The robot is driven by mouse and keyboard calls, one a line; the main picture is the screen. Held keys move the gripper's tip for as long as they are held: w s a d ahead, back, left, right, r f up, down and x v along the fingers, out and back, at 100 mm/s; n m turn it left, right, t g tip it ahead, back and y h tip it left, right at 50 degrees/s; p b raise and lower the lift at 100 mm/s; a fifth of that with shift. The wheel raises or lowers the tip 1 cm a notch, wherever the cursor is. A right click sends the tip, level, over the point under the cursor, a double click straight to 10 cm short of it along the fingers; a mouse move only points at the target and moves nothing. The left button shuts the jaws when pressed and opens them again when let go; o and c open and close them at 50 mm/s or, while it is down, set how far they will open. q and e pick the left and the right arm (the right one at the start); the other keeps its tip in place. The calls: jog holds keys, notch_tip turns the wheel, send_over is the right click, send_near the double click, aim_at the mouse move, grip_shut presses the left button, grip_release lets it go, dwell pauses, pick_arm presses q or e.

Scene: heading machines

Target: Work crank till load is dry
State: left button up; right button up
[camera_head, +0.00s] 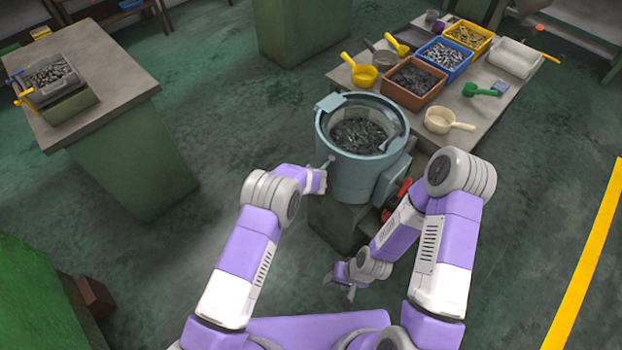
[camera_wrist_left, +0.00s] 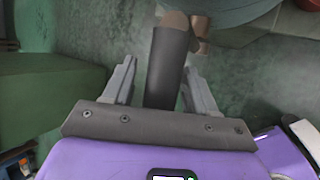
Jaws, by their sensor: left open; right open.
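A grey-blue drum machine (camera_head: 347,180) stands upright in the middle of the head view, with a load of dark metal pieces (camera_head: 358,135) in its open top. My left gripper (camera_head: 325,178) is at the drum's left side. In the left wrist view, my left gripper (camera_wrist_left: 158,85) is open, with a dark cylindrical handle (camera_wrist_left: 168,65) between its spread fingers; no grip on it shows. The handle's near end is hidden by the gripper body. My right gripper (camera_head: 343,282) is open and empty, low in front of the machine's base.
A workbench (camera_head: 95,75) with a bin stands at left. Floor between is clear.

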pick_arm(q)
jog(key=v, duration=0.7)
jog(key=shift+r, duration=0.25)
jog(key=shift+s, duration=0.15)
